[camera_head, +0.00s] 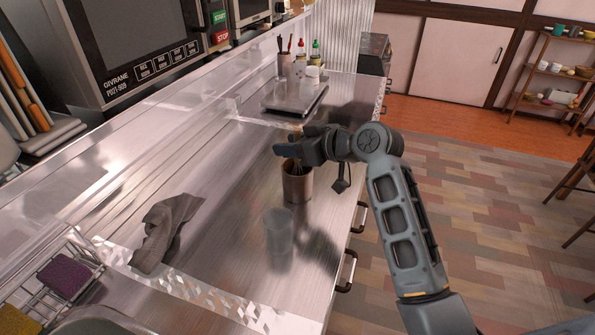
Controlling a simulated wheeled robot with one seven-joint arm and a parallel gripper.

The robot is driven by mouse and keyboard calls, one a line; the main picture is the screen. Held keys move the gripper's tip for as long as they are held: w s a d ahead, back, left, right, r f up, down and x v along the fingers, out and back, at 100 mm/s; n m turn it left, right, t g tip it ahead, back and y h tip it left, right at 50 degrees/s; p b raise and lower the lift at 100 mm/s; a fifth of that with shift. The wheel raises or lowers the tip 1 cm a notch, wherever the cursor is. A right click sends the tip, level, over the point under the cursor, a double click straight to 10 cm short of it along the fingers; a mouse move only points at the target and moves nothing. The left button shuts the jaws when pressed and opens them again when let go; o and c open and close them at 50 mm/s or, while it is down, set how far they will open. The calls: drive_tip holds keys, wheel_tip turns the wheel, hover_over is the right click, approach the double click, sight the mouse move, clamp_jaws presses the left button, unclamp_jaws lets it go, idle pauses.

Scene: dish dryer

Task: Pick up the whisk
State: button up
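A brown cylindrical pot (297,186) stands on the steel counter near its front edge. Thin wires, which look like the whisk (296,167), show at the pot's mouth. The rest of the whisk is largely hidden by my gripper. My gripper (284,149) is just above the pot, with its fingers pointing left across the whisk's upper part. A small tan piece shows behind the gripper and may be the handle. From this angle I cannot tell whether the fingers are closed on it.
A translucent cup (279,231) stands in front of the pot. A grey cloth (166,232) lies to the left. A scale (294,95), bottles (315,52) and a utensil holder (285,65) are at the back. A wire rack (85,262) is at lower left. The counter's middle is clear.

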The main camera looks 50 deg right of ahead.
clamp_jaws()
drive_tip(key=shift+r, duration=0.1)
idle(0.4)
